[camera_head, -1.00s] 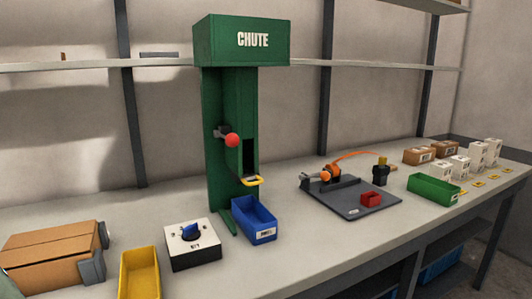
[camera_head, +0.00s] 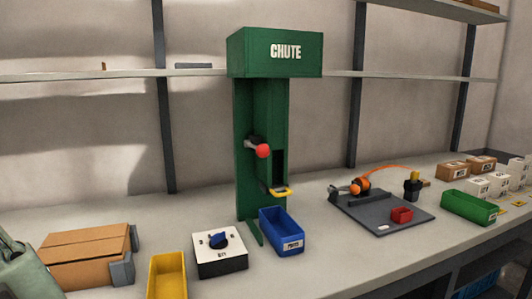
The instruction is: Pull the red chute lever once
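The green chute (camera_head: 264,150) stands upright on the bench against the back wall, with a green hood marked CHUTE. Its lever is a short grey arm ending in a red ball knob (camera_head: 263,151). The lever sticks out from the left side of the chute's front at mid-height. A dark opening with a yellow-rimmed lip (camera_head: 283,193) is below and right of the knob. A blue bin (camera_head: 283,236) sits on the bench under the lip; I cannot see its floor clearly. My gripper is not in view, and nothing touches the lever.
A white box with a blue knob (camera_head: 220,252), a yellow bin (camera_head: 167,274) and a brown carton (camera_head: 88,256) stand left of the chute. A grey-green object (camera_head: 25,266) cuts the left edge. A dark fixture plate (camera_head: 380,213) and green bin (camera_head: 468,207) lie right. A shelf crosses behind.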

